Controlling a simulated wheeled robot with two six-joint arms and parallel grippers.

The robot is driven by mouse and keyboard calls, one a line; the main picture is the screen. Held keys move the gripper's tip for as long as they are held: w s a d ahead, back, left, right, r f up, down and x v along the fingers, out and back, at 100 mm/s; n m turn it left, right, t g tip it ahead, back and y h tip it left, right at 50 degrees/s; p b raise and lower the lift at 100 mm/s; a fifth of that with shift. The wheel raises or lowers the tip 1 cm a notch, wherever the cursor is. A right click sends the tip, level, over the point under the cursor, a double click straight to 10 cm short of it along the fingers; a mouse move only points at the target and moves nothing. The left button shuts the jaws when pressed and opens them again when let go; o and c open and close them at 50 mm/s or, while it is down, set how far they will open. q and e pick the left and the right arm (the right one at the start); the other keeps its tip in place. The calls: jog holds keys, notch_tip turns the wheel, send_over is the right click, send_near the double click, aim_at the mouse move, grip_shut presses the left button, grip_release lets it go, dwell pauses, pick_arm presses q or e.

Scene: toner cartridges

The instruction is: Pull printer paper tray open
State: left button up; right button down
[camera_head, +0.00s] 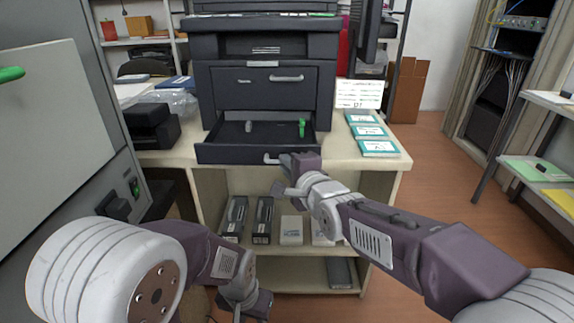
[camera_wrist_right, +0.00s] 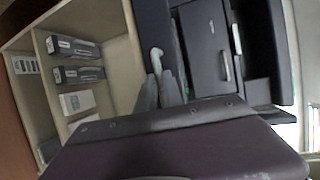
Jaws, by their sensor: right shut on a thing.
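The dark printer (camera_head: 325,85) stands on a table. Its lower paper tray (camera_head: 220,153) is pulled out toward me, and I can see into it from above. A green guide (camera_head: 302,128) and a grey guide (camera_head: 248,127) stand inside the tray. My right gripper (camera_head: 281,163) is at the tray's front, shut on the light grey tray handle (camera_head: 269,158). In the right wrist view, the fingers (camera_wrist_right: 161,88) meet the handle (camera_wrist_right: 156,58); the exact grip is partly hidden. My left gripper (camera_head: 250,303) hangs low at the bottom, away from the printer; its fingers are unclear.
A closed upper drawer (camera_head: 240,94) with its own handle sits above the tray. Teal boxes (camera_head: 368,132) lie on the table (camera_head: 398,163) to the right. Boxes (camera_head: 263,220) fill the shelf below. A grey cabinet (camera_head: 60,130) stands close on the left.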

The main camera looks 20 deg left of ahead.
jog(key=c, duration=1.5)
grip_release()
jog(key=p+v, duration=0.2)
jog(key=v, duration=0.7)
jog(key=shift+p, duration=0.3)
